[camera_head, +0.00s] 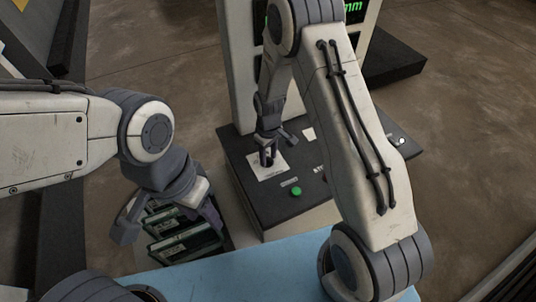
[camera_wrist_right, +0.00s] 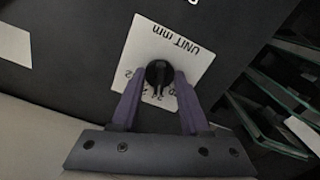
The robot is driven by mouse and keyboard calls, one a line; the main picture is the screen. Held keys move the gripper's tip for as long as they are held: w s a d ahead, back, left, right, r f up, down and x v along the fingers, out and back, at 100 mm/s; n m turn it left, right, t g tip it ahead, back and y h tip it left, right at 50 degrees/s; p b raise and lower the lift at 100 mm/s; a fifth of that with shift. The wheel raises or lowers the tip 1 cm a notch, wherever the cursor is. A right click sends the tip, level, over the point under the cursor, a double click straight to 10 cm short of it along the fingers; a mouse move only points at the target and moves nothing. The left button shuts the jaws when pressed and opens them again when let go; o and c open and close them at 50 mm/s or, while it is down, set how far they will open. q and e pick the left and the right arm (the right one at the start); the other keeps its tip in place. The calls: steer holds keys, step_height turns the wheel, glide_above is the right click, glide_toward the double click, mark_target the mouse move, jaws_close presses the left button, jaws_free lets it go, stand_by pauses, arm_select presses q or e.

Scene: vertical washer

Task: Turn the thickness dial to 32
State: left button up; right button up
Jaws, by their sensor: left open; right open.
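The thickness dial is a black knob on a white label marked "UNIT mm" on the dark control panel (camera_head: 305,203). In the right wrist view the dial (camera_wrist_right: 159,74) sits between the purple fingers of my right gripper (camera_wrist_right: 157,95). The fingers are open, one on each side of the knob; whether they touch it I cannot tell. The label (camera_wrist_right: 190,45) partly hides behind the fingers, and its numbers are hard to read. In the head view my right gripper (camera_head: 268,155) is over the label (camera_head: 283,166). My left gripper (camera_head: 165,218) is open and empty, left of the panel.
A green button (camera_head: 296,191) is on the panel near the dial. A rack of dark panes (camera_head: 184,240) stands below my left gripper. A blue surface (camera_head: 240,275) lies in front. A display with green characters (camera_head: 353,8) is at the top, partly behind my right arm.

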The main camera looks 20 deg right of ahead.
jaws_close()
steer(key=m+b, duration=0.1)
steer(key=m, duration=0.2)
steer(key=shift+m+b, duration=0.3)
steer(key=shift+b, duration=0.1)
steer(key=m+b, duration=0.1)
steer(key=m, duration=0.3)
steer(key=shift+a+m, duration=0.15)
steer(key=shift+m, duration=0.15)
steer(key=m+b, duration=0.1)
steer(key=m, duration=0.3)
steer(key=shift+a+m+b, duration=0.1)
steer(key=shift+m+b, duration=0.45)
steer(key=shift+m, duration=1.25)
